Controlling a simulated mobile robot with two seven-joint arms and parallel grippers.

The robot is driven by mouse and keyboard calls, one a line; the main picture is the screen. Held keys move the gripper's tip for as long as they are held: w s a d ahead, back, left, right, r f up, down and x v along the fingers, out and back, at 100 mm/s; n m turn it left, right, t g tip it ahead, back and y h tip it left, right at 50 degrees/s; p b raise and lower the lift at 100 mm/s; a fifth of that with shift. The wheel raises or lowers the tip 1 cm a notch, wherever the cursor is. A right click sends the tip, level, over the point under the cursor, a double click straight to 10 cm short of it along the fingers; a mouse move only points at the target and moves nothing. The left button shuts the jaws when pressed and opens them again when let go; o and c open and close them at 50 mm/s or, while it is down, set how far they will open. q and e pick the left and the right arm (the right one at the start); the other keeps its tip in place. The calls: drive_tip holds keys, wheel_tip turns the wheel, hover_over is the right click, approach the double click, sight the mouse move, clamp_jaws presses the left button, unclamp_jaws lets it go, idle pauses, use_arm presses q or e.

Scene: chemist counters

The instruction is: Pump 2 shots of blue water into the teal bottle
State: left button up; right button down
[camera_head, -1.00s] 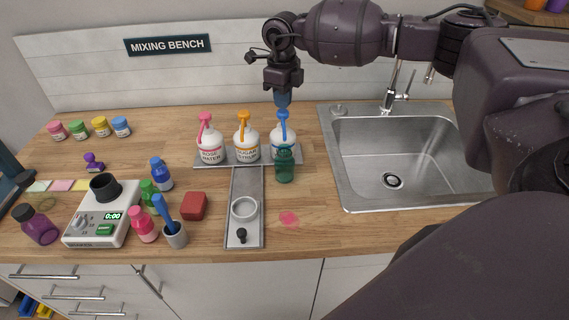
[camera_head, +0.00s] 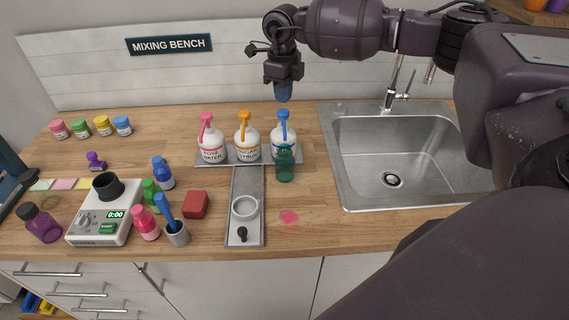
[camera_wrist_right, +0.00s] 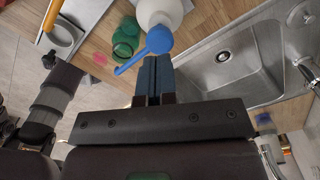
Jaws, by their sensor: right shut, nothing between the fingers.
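The blue-pump bottle (camera_head: 284,136) stands at the right end of the grey dispenser tray (camera_head: 202,164). Its blue pump head (camera_wrist_right: 158,41) also shows in the right wrist view, just beyond my fingertips. The teal bottle (camera_head: 284,166) stands directly in front of the blue-pump bottle, upright; its open mouth shows in the right wrist view (camera_wrist_right: 124,48). My right gripper (camera_head: 284,98) is shut and empty, pointing down above the blue pump head with a small gap in the head view.
Pink-pump (camera_head: 212,146) and orange-pump (camera_head: 247,146) bottles stand left of the blue one. A grey rail with a ring holder (camera_head: 244,208) runs forward. The sink (camera_head: 340,160) is at right.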

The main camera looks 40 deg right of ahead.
wheel_tip(320, 180, up, 5)
drive_tip(key=p, duration=0.2)
drive_tip(key=shift+r+p, duration=0.1)
drive_tip(key=shift+p, duration=0.25)
idle(0.4)
